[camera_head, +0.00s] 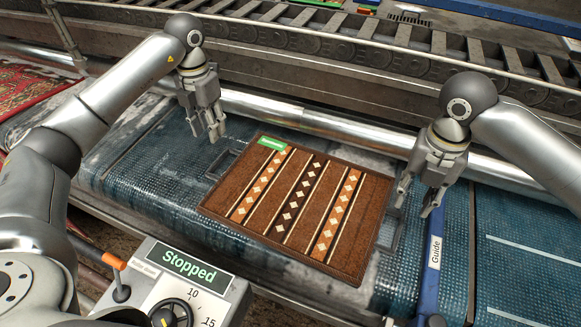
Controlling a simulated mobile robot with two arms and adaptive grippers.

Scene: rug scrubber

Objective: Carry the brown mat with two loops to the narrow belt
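The brown mat (290,240) with dark stripes and cream diamonds lies flat on a worn blue belt (150,190). A green label (272,143) sits at its far left corner. A dark loop (221,163) shows at its left edge and another loop (388,236) at its right edge. My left gripper (215,138) is open and empty, above and just beyond the left loop. My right gripper (416,203) is open, near the right loop and above the belt. Neither gripper visibly holds a loop. I cannot tell which belt is the narrow one.
A control box (180,285) reading "Stopped" stands in front, with a dial and an orange-tipped lever (114,262). A blue bar (429,275) marked "Guide" lies right of the mat. A metal pipe (320,124) runs behind; a slatted roller conveyor (400,50) lies beyond.

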